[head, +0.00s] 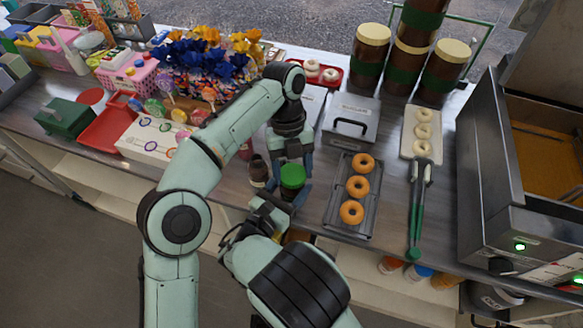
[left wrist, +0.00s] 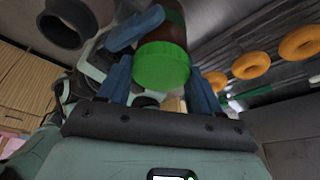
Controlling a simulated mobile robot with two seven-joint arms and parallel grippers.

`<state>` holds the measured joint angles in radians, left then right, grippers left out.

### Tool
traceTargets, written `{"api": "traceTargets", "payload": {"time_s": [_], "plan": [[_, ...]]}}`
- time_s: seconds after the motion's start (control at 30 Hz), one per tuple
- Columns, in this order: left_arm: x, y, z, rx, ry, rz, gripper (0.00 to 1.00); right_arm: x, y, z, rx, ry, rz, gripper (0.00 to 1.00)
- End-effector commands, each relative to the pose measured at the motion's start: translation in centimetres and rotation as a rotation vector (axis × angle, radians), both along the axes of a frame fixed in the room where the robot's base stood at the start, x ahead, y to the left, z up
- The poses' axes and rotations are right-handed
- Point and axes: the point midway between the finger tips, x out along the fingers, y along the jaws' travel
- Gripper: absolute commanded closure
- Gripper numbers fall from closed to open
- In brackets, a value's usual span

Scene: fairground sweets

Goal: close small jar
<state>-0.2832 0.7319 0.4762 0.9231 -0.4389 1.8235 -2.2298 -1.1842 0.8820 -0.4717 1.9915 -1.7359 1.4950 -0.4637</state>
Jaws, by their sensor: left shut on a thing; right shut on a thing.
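The small jar (head: 288,197) is dark brown with a green lid (head: 292,176). In the left wrist view the jar (left wrist: 172,24) has a green band, and the lid (left wrist: 162,66) sits at its near end; I cannot tell how tightly it is seated. My left gripper (head: 291,166) comes from above, its blue fingers shut on either side of the lid. They also flank it in the left wrist view (left wrist: 162,88). My right gripper (head: 277,203) comes from the front and is shut on the jar body, which is mostly hidden.
A dark brown bottle (head: 258,171) stands close left of the jar. A rack (head: 337,218) with three orange doughnuts is to the right, with green-handled tongs (head: 416,215) beyond. A white patterned box (head: 150,140) lies left. The counter's front edge is near.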

Motion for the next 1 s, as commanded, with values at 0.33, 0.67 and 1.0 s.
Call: {"api": "traceTargets", "payload": {"time_s": [0.33, 0.67, 1.0], "plan": [[-0.04, -0.3, 0.02, -0.001, -0.003, -0.696, 0.68, -0.04, 0.04, -0.05, 0.0, 0.001, 0.001, 1.0], [-0.02, -0.26, 0.06, -0.003, -0.002, -0.79, 0.68, -0.05, 0.05, -0.05, 0.0, 0.002, 0.001, 1.0], [-0.03, -0.26, 0.03, -0.003, -0.001, -0.787, 0.1, -0.04, 0.06, -0.05, 0.0, 0.002, 0.001, 1.0]]}}
